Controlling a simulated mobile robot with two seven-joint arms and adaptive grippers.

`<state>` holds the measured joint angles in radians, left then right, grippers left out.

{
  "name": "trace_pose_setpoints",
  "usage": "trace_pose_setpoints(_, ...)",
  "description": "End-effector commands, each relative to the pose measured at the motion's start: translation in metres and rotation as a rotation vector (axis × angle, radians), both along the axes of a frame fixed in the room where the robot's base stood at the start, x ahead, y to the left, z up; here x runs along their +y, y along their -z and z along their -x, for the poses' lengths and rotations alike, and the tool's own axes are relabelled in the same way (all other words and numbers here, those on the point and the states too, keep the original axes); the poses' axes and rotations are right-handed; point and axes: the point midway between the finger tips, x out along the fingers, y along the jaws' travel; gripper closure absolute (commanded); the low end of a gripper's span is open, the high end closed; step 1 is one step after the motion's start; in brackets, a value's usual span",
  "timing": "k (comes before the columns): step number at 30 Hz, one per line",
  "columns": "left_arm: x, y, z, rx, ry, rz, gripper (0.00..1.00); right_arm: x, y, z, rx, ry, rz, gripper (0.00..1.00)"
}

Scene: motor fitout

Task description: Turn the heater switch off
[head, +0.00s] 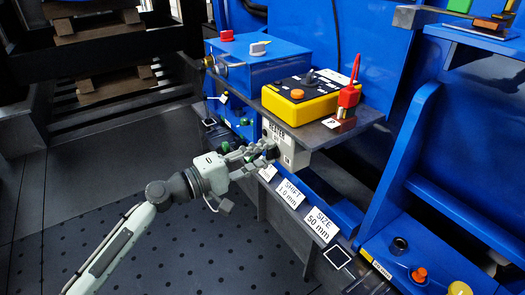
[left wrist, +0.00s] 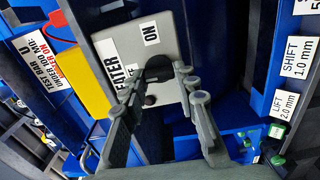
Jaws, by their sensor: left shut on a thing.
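The heater switch is a pale grey box (head: 299,160) under the edge of the grey shelf, with a HEATER label on its face. In the left wrist view the box (left wrist: 183,42) shows an ON label (left wrist: 149,33) and a dark round knob (left wrist: 158,68). My left gripper (head: 264,151) reaches the front of the box from the left. In the left wrist view its fingers (left wrist: 163,88) close around the knob, which they partly cover. The knob's exact setting is hard to read. My right gripper is not in view.
On the shelf (head: 340,134) above stand a yellow box (head: 298,112) with an orange button, a red tool (head: 349,95) and a blue box (head: 258,66). The floor at left is clear.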

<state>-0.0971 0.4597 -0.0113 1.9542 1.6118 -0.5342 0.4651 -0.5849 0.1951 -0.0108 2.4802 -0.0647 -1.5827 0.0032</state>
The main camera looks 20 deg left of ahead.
Motion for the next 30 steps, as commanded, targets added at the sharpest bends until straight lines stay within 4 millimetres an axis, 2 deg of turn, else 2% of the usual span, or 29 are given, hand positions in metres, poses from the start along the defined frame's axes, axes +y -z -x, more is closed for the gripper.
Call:
trace_pose_setpoints(18, 0.0009, -0.0002, -0.0005, 0.025, -0.003, 0.034, 1.0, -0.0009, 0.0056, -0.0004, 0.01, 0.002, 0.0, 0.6)
trace_pose_setpoints(19, 0.0009, -0.0002, -0.0005, 0.024, -0.003, 0.033, 0.69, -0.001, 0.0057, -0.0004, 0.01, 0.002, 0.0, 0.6)
trace_pose_setpoints(21, 0.0009, -0.0002, -0.0005, 0.024, -0.002, 0.033, 0.6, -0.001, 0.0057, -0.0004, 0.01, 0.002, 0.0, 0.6)
trace_pose_setpoints(24, 0.0007, -0.0001, -0.0004, 0.024, -0.002, 0.032, 0.5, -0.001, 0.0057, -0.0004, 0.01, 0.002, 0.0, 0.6)
trace_pose_setpoints(30, 0.0004, 0.0, -0.0002, 0.025, -0.001, 0.032, 0.5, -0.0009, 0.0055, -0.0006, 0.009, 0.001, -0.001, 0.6)
